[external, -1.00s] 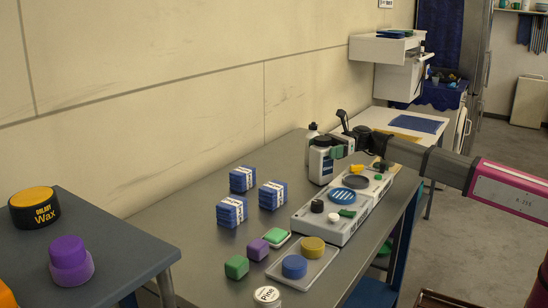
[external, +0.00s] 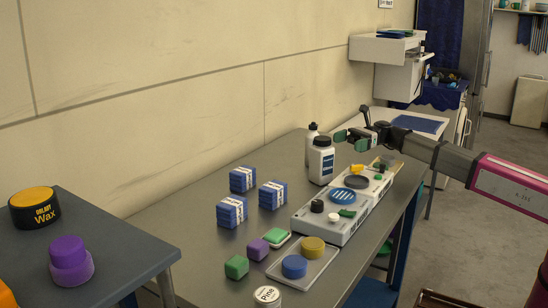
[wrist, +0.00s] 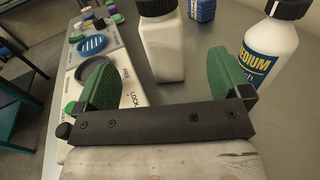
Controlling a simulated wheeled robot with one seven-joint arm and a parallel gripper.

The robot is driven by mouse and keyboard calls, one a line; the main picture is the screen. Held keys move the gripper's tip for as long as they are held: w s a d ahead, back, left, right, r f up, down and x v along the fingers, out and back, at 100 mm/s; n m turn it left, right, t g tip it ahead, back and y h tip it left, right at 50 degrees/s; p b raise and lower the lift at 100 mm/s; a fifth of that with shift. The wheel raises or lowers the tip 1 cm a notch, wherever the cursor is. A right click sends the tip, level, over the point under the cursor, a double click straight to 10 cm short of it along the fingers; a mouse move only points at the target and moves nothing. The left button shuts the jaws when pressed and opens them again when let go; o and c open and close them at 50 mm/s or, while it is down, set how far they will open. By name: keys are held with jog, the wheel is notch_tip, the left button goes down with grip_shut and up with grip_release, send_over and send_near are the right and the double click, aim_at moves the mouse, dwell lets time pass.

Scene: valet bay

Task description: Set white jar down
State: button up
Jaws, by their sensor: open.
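The white jar (external: 320,161) with a black cap and a dark label stands upright on the grey table, left of the long pale tray. In the wrist view the jar (wrist: 163,48) shows its plain white side, ahead of and between my fingers. My gripper (external: 349,140) is open and empty, raised to the right of the jar's cap and apart from it. The two green finger pads of my gripper (wrist: 165,80) are spread wide in the wrist view, with nothing held between them.
A white bottle (external: 311,137) stands close behind the jar; its MEDIUM label (wrist: 259,65) shows at right in the wrist view. The pale tray (external: 338,232) holds dark discs and small parts. Several blue packs (external: 232,211) stand to the left. Bare table lies between the packs and jar.

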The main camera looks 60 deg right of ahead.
send_near(315, 151)
jog(key=x, duration=0.7)
jog(key=shift+f, duration=0.1)
dwell(0.4)
jog(key=c, duration=1.3)
